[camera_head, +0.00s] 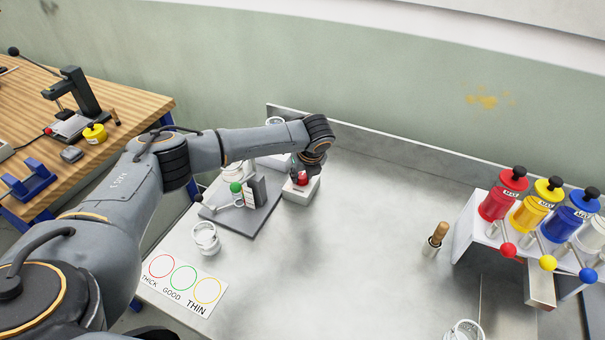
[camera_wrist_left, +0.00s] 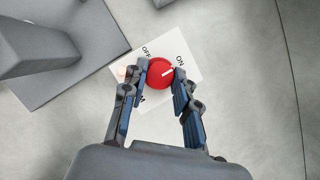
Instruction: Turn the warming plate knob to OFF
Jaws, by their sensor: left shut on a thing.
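The warming plate knob (camera_wrist_left: 159,73) is red and round, with a white pointer line, in the left wrist view. It sits on a white control box (camera_wrist_left: 190,55) marked OFF at the upper left and ON at the upper right. The pointer line is on the right side, toward ON. My left gripper (camera_wrist_left: 161,76) has a finger on each side of the knob and is shut on it. In the head view the knob (camera_head: 302,178) shows red below my left gripper (camera_head: 304,172), on the box (camera_head: 299,193). My right gripper is not in view.
A grey plate (camera_head: 245,218) with a small stand and a green-ball lever lies left of the box. A glass jar (camera_head: 206,238) and a THICK/GOOD/THIN card (camera_head: 182,285) are nearer. A rack (camera_head: 490,240) of coloured bottles stands at right. The middle of the table is clear.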

